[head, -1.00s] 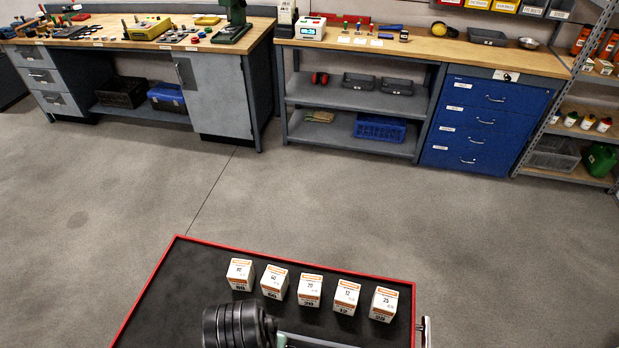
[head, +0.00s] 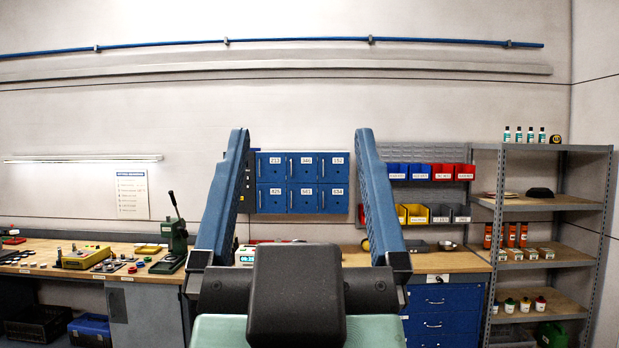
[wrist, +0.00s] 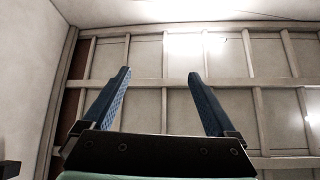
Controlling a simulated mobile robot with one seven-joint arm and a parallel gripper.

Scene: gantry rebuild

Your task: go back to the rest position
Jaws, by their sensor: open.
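My gripper (head: 297,200) stands up in front of the head camera, its two blue fingers spread wide apart with nothing between them. In the wrist view my gripper (wrist: 160,100) is also open and empty, its fingers pointing toward a panelled surface with pale beams. Nothing touches the fingers in either view.
Behind my gripper are a wall with blue lockers (head: 302,183), a wooden workbench (head: 130,268) with a green press (head: 173,240), a blue drawer cabinet (head: 445,312) and a metal shelf rack (head: 545,205) at the right. The space around the fingers looks clear.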

